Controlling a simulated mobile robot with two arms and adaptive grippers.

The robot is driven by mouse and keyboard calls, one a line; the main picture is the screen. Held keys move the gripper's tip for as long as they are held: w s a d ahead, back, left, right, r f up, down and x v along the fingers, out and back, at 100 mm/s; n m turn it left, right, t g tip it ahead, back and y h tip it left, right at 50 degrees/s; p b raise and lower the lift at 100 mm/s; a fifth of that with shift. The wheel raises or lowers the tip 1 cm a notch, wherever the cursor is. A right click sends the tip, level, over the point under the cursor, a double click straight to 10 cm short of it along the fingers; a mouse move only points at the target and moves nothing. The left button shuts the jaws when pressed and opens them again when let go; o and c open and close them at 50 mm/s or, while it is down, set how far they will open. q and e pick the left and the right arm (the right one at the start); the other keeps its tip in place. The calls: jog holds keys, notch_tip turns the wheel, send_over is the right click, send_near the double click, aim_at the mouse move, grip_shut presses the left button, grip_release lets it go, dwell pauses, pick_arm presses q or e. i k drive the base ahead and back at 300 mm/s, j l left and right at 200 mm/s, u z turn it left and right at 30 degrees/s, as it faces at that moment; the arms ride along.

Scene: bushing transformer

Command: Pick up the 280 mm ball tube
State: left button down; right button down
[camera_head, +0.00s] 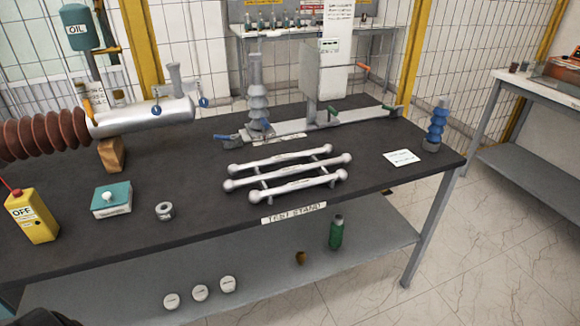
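Three pale grey ball tubes with ball ends lie side by side on a small rack near the front edge of the dark bench. They are the back tube (281,159), the middle tube (287,171) and the front tube (298,184). The middle one looks longest and the front one shortest. Any length markings are too small to read, so I cannot tell which is the 280 mm tube. Neither of my grippers can be made out. A dark shape at the bottom left corner may be part of my arm.
A clamp fixture (300,122) stands behind the tubes.

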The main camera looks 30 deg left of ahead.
aim_at(255, 197)
jog(key=i+u, duration=0.1)
jog(key=u, duration=0.35)
jog(key=l+u, duration=0.2)
jog(key=u, duration=0.25)
jog(key=i+l+u, duration=0.1)
jog(key=u, duration=0.35)
jog(key=l+u, duration=0.2)
jog(key=u, duration=0.2)
jog(key=l+u, duration=0.25)
jog(key=l, duration=0.3)
jog(key=l+u, duration=0.25)
jog(key=l, duration=0.35)
jog(key=l+u, duration=0.25)
jog(key=l, duration=0.3)
jog(key=k+l+u, duration=0.1)
jog(key=l+u, duration=0.15)
jog(key=l, duration=0.3)
jog(key=k+l+u, duration=0.25)
jog(key=l, duration=0.25)
jog(key=i+l, duration=0.05)
jog(key=i, duration=0.05)
